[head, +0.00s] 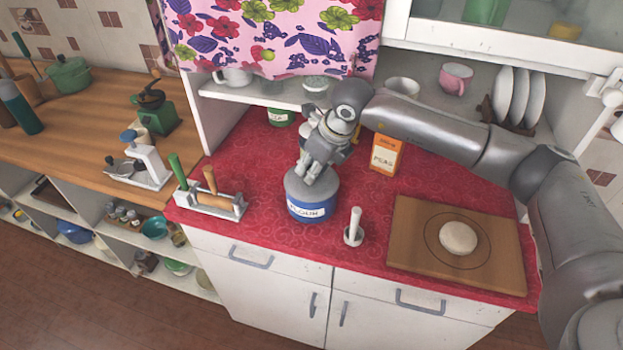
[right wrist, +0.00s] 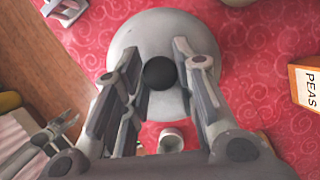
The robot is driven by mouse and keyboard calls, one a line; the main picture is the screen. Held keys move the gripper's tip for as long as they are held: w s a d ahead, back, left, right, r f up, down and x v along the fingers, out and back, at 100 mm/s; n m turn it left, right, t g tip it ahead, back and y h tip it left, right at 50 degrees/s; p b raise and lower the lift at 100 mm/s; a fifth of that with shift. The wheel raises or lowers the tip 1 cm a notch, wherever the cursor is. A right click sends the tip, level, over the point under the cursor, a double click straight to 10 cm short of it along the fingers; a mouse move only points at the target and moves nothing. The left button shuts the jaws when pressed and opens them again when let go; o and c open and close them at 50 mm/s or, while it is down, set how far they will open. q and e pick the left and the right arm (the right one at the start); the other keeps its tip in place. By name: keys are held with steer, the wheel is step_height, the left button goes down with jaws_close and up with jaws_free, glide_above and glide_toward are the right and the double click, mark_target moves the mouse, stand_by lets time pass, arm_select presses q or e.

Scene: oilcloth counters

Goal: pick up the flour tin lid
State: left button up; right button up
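The flour tin (head: 305,210) is blue with a label and stands on the red oilcloth. Its grey lid (head: 298,187) is on top of it. In the right wrist view the round lid (right wrist: 140,42) has a dark ball knob (right wrist: 160,73) at its middle. My right gripper (head: 314,176) is over the lid, pointing down. In the right wrist view its two fingers (right wrist: 162,75) stand apart on either side of the knob, with gaps showing. In the head view the fingers hide the knob. My left gripper is not in view.
An orange peas box (head: 385,154) stands behind right of the tin, and a pestle in a mortar (head: 353,229) in front right. A utensil rack (head: 222,204) is left. A board (head: 415,245) with dough (head: 458,238) lies right. A floral curtain (head: 270,35) hangs behind.

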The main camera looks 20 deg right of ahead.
steer(key=c, duration=0.3)
